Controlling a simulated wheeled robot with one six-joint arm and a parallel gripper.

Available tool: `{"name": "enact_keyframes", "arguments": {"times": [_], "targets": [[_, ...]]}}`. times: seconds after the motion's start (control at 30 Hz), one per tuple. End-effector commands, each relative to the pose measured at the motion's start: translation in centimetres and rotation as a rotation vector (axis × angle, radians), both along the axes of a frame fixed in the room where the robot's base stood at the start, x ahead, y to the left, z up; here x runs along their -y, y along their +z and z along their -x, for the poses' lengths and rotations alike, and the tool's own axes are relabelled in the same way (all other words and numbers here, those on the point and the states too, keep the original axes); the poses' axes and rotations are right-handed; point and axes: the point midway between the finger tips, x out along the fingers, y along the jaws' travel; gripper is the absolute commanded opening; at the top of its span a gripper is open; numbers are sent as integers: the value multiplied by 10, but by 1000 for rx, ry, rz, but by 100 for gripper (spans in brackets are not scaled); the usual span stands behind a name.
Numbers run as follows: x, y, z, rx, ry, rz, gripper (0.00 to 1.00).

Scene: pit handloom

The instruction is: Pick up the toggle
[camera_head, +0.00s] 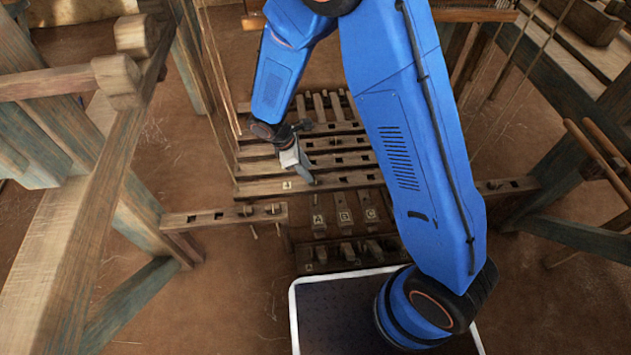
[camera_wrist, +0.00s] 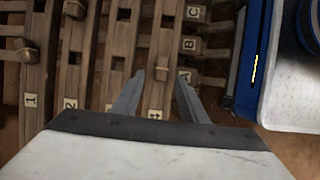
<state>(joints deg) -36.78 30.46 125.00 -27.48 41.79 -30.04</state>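My gripper (camera_wrist: 161,79) is open, its two grey fingers pointing down over a slotted wooden bar marked 4 (camera_wrist: 156,130). A small wooden peg, possibly the toggle (camera_wrist: 163,74), shows between the fingertips in the wrist view. I cannot tell whether the fingers are level with it, and neither finger clearly touches it. In the head view my gripper (camera_head: 305,178) is over the front bar of the stack, and the peg cannot be made out there. Another blocky wooden peg (camera_wrist: 26,52) stands on the bar marked 1 at the left of the wrist view.
Treadles marked A, B and C (camera_head: 344,216) lie in front of the bars. A short beam with pegs (camera_head: 225,217) is at left. Loom posts (camera_head: 130,190) stand left and right. Bare earth floor (camera_head: 235,290) lies at front left.

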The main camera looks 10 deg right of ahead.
Motion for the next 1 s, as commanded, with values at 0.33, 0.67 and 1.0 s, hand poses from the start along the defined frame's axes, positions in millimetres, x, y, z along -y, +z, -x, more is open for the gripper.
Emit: {"name": "enact_keyframes", "arguments": {"times": [0.33,0.67,1.0], "targets": [[22,-37,3,-2,0,1,39],[23,-42,3,0,0,0,32],[23,-42,3,0,0,0,0]]}}
